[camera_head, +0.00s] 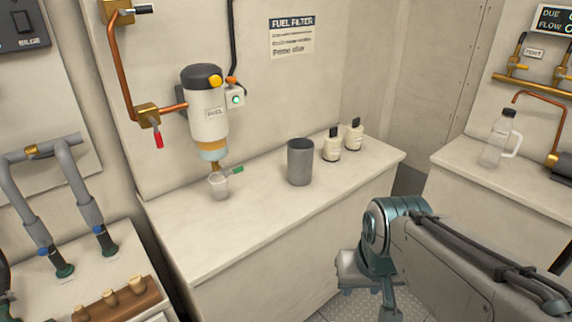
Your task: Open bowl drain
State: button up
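The fuel filter (208,110) hangs on the wall panel, a white and dark-topped cylinder with a yellow knob. Its clear bluish bowl (211,152) is at the bottom. A small brass drain (214,168) sits below the bowl, with a green lever (235,170) sticking out to the right. A small clear cup (219,186) stands on the counter under the drain. My gripper (368,288) is low at the right, in front of the counter and well away from the filter. It points down, and its fingertips are not clearly seen.
A grey cup (300,162) and two small white bottles (331,146) (354,134) stand on the counter (262,212), right of the drain. A red-handled valve (158,138) is on the copper pipe at left. A clear jug (497,140) stands on the right counter.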

aim_at(241, 169)
jog(key=z, duration=0.5)
jog(key=i, duration=0.95)
jog(key=u, duration=0.7)
